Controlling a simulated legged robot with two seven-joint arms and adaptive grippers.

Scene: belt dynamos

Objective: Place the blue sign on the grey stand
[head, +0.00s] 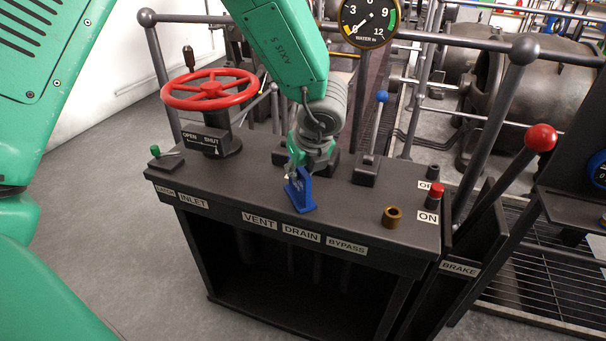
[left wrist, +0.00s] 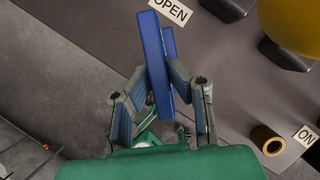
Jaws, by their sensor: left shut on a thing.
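The blue sign (head: 299,190) is a thin, upright, slightly tilted panel near the front edge of the dark grey console (head: 340,215), above the VENT and DRAIN labels. My left gripper (head: 302,168) reaches down from above and is shut on it. In the left wrist view, the blue sign (left wrist: 157,62) stands between the two fingers of my left gripper (left wrist: 162,78). I cannot tell whether its lower edge touches the console. No separate grey stand is clearly told apart; my gripper hides part of the console top. My right gripper is not in view.
A red handwheel (head: 210,90) and small green-tipped lever (head: 155,151) stand left. A red-knobbed brake lever (head: 540,138) rises beyond. Rails run behind.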

